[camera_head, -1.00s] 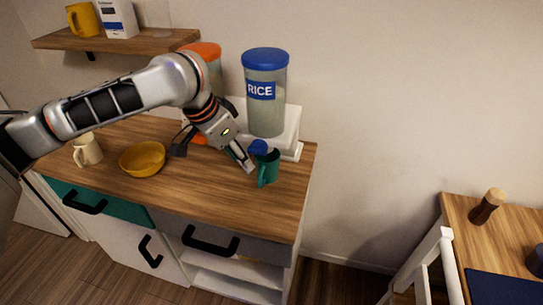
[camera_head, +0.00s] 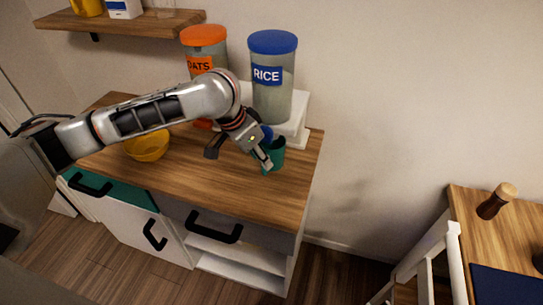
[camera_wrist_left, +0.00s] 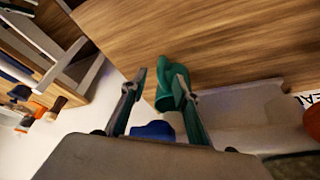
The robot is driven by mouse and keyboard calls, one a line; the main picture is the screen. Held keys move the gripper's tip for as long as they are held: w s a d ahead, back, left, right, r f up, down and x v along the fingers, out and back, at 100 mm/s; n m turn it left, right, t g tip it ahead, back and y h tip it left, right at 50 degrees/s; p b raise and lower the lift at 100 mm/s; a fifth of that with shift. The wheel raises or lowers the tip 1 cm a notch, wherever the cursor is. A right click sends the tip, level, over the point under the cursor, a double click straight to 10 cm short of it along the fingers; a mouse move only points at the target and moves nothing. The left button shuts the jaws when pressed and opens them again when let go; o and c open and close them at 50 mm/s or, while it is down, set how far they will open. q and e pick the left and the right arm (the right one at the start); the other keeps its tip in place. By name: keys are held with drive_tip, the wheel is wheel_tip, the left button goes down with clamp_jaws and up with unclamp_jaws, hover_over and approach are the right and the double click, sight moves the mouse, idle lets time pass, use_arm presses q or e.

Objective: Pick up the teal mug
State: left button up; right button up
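The teal mug (camera_head: 277,151) stands on the wooden countertop near its right end, in front of a raised white stand. My left gripper (camera_head: 265,163) is at the mug and hides part of it in the head view. In the left wrist view, the gripper (camera_wrist_left: 160,78) has its two fingers apart. The mug (camera_wrist_left: 172,72) shows between the fingertips, close to the right finger. I cannot tell whether a finger touches it. My right gripper is not in view.
A blue-topped item (camera_head: 266,132) sits right behind the mug. The rice jar (camera_head: 272,85) and oats jar (camera_head: 204,52) stand behind my arm. A yellow bowl (camera_head: 147,146) is to the left, partly covered by my arm. The counter's front is clear.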

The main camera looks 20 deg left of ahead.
sight(270, 158)
use_arm(q)
drive_tip(key=shift+x, duration=1.2)
clamp_jaws()
drive_tip(key=shift+w+r, duration=0.15)
